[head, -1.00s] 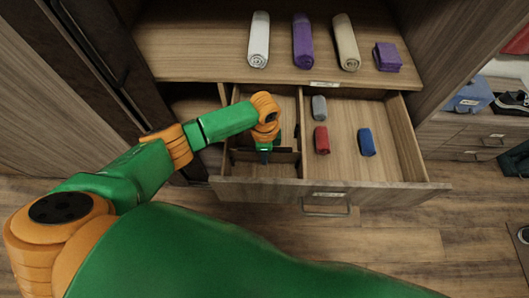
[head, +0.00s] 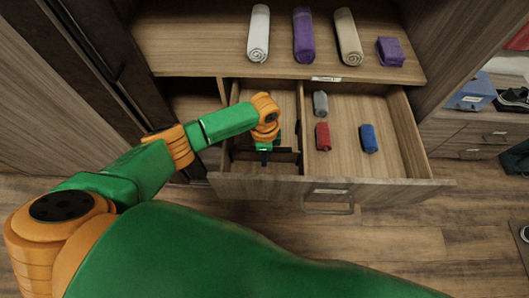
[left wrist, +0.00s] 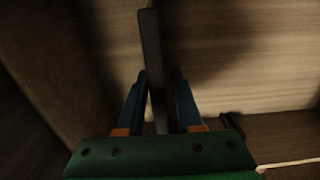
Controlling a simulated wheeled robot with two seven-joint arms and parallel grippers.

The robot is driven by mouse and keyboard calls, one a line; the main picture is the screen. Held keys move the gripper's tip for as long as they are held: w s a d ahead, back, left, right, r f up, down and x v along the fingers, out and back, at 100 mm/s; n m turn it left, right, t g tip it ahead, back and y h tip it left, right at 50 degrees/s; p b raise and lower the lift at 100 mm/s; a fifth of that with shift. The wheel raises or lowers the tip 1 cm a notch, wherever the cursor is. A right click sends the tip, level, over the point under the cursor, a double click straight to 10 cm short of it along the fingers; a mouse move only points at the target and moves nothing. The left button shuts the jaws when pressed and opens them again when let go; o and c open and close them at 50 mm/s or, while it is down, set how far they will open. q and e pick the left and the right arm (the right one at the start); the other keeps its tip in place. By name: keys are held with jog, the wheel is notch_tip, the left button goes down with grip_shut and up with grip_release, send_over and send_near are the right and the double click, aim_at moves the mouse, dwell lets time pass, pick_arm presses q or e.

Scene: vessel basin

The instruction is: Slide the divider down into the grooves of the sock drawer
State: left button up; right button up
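The divider is a thin dark panel standing on edge across the left compartment of the open sock drawer (head: 285,188); part of its top edge (head: 285,156) shows beside my gripper. My left gripper (head: 264,157) reaches down into that compartment. In the left wrist view the divider (left wrist: 151,50) runs between the two blue fingers (left wrist: 159,80). The fingers stand apart on either side of it, with a narrow gap at the right finger, so the gripper looks open. The grooves and the divider's lower edge are hidden. My right gripper is not in view.
The drawer's right compartment holds a grey roll (head: 320,103), a red roll (head: 322,137) and a blue roll (head: 368,138). The shelf above (head: 200,50) carries white, purple and beige rolls and a folded purple cloth (head: 391,51). A fixed wooden partition separates the compartments.

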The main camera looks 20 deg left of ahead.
pick_arm(q)
jog(key=shift+o, duration=0.7)
jog(key=shift+r, duration=0.1)
notch_tip(320, 180, up, 7)
jog(key=shift+p, duration=0.5)
